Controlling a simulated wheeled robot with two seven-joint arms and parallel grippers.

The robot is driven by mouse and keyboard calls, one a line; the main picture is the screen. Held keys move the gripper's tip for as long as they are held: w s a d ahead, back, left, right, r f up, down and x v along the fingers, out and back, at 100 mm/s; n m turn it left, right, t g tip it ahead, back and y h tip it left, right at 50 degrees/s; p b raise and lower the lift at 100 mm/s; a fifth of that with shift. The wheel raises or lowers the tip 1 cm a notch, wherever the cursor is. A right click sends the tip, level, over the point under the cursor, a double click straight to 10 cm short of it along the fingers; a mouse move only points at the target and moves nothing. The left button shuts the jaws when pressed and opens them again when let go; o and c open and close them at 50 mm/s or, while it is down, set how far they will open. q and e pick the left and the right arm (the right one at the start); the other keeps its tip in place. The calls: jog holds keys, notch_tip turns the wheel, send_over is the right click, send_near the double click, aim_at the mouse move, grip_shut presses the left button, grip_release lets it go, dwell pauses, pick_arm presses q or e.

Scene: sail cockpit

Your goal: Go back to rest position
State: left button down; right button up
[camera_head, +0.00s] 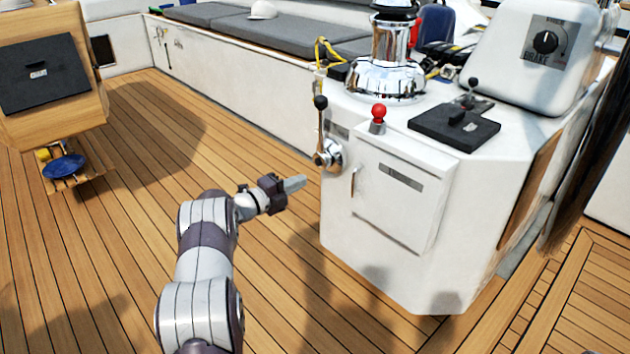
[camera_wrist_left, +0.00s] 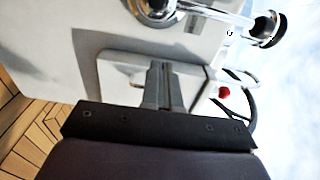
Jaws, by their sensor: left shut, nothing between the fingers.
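My left gripper (camera_head: 293,184) is shut and empty. It is held above the teak deck, to the left of the white console (camera_head: 460,215), and points toward it. In the left wrist view the closed fingers (camera_wrist_left: 163,84) show in front of the console's side, with the cabinet door (camera_wrist_left: 118,72) behind them. I see no gap between fingers and anything held. My right gripper is not in view.
The console carries a chrome winch (camera_head: 385,60), a red-knobbed lever (camera_head: 378,117), a black-knobbed chrome lever (camera_head: 322,130) and a black control plate (camera_head: 455,127). A wooden box (camera_head: 95,75) stands at the left. The teak deck (camera_head: 150,150) between is mostly clear.

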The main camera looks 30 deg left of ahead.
pick_arm(q)
jog(key=s+a+f+n+g+y+p, duration=0.1)
jog(key=s+a+f+n+g+y, duration=0.3)
jog(key=n, duration=0.3)
jog(key=s+a+f+n+g+y, duration=0.1)
jog(key=a+f+n+y, duration=0.4)
jog(key=n, duration=0.3)
jog(key=s+d+r+n+g+h+p, duration=0.1)
jog(key=s+d+r+n+g+p, duration=0.2)
jog(key=s+d, duration=0.75)
jog(key=s+d+r+n+g+p, duration=0.15)
jog(key=s+d+r+g, duration=0.3)
jog(key=s+d, duration=0.6)
jog(key=s+d+r+n+g+h+p, duration=0.1)
jog(key=s+d+r+n+g, duration=0.25)
jog(key=s+d, duration=0.65)
notch_tip(320, 180, up, 40)
jog(key=t+p, duration=0.1)
jog(key=p, duration=3.7)
jog(key=shift+d+r+m, duration=0.2)
jog(key=shift+d+m, duration=0.1)
jog(key=shift+d, duration=0.15)
